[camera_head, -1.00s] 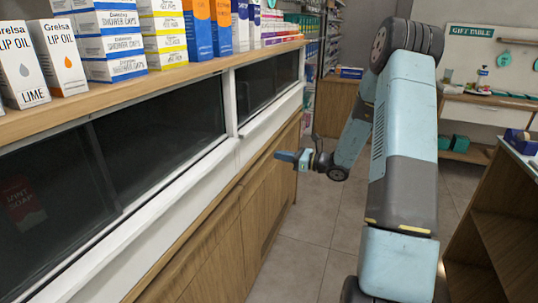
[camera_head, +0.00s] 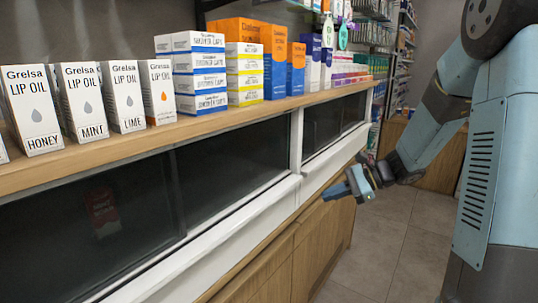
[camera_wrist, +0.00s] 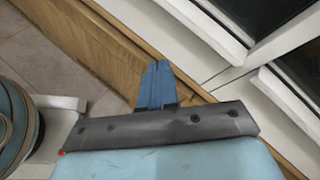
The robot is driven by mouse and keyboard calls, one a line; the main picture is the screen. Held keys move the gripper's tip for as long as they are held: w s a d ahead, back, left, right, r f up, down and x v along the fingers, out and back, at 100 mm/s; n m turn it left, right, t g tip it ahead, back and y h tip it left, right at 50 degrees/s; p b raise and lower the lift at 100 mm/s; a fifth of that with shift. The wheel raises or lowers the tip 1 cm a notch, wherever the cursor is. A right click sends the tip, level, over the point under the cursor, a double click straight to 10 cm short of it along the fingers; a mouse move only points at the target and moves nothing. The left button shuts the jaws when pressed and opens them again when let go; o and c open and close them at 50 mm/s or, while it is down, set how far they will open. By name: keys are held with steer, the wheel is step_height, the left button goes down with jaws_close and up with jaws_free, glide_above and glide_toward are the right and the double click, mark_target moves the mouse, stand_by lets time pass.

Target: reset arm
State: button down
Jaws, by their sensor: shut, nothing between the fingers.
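My gripper (camera_head: 348,188) is at the middle right of the head view, at the end of my bent blue arm. It is beside the counter front (camera_head: 330,230), below the level of the shelf top, and holds nothing. In the wrist view its blue fingers (camera_wrist: 157,84) lie together, pointing at the wooden edge of the counter. I cannot tell from these views how wide the gap to the counter is.
A wooden shelf (camera_head: 150,146) runs along the left, above dark glass panels (camera_head: 240,165). It carries lip oil boxes (camera_head: 80,100), shower caps boxes (camera_head: 200,72) and orange and blue boxes (camera_head: 262,55). Tiled floor (camera_head: 370,250) is clear at the lower right.

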steer(key=s+d+r+n+t+h, duration=0.1)
steer(key=s+d+r+n+h, duration=0.1)
steer(key=s, duration=0.6)
steer(key=s+d+r+n+t+h, duration=0.1)
steer(key=s+r+n+h, duration=0.4)
steer(key=s+n+h, duration=0.1)
steer(key=s+d+r+n+t+h, duration=0.1)
steer(key=s+r+n+h, duration=0.3)
steer(key=s, duration=0.6)
steer(key=shift+s+d+n, duration=0.25)
steer(key=shift+d+n, duration=0.6)
steer(key=shift+n, duration=0.15)
steer(key=shift+r, duration=0.1)
